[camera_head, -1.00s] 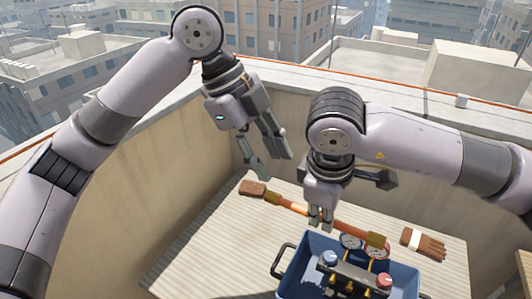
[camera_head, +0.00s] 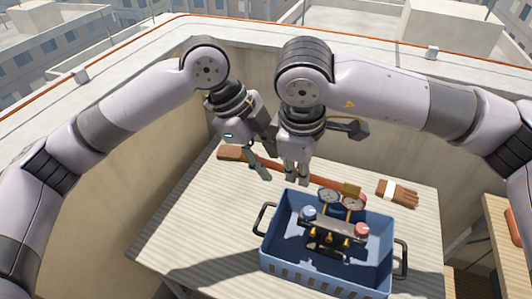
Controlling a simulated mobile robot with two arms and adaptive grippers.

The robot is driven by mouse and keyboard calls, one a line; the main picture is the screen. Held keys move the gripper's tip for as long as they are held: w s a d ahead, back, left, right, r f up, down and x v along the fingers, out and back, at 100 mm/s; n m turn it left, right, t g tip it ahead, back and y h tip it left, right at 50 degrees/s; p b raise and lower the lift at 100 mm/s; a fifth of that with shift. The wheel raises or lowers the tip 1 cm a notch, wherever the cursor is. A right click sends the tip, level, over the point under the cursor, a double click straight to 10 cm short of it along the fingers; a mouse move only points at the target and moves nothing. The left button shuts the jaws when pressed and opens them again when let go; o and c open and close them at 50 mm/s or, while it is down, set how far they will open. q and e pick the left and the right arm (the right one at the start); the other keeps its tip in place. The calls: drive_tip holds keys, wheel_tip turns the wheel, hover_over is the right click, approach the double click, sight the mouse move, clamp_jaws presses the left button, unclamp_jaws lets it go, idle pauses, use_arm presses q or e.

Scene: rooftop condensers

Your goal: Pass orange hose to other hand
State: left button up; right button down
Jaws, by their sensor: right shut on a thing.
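The orange hose (camera_head: 325,183) is a straight orange length crossing the table behind the blue crate. A brass-coloured end (camera_head: 352,189) shows at its right and a brown piece (camera_head: 229,152) at its left. My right gripper (camera_head: 297,180) points down and is shut on the hose near its middle. My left gripper (camera_head: 273,170) is just left of the right one, with its jaws apart around or beside the hose's left part; I cannot tell which. The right gripper hides part of the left gripper's fingers and part of the hose.
The blue crate (camera_head: 283,265) stands in front of the grippers, holding a gauge manifold (camera_head: 335,232) with blue and red knobs. The table's left side (camera_head: 190,225) is clear. A parapet wall (camera_head: 150,185) rises behind.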

use_arm(q)
clamp_jaws()
idle(0.3)
use_arm(e)
drive_tip(key=c, duration=1.5)
unclamp_jaws()
drive_tip(key=shift+r, duration=0.1)
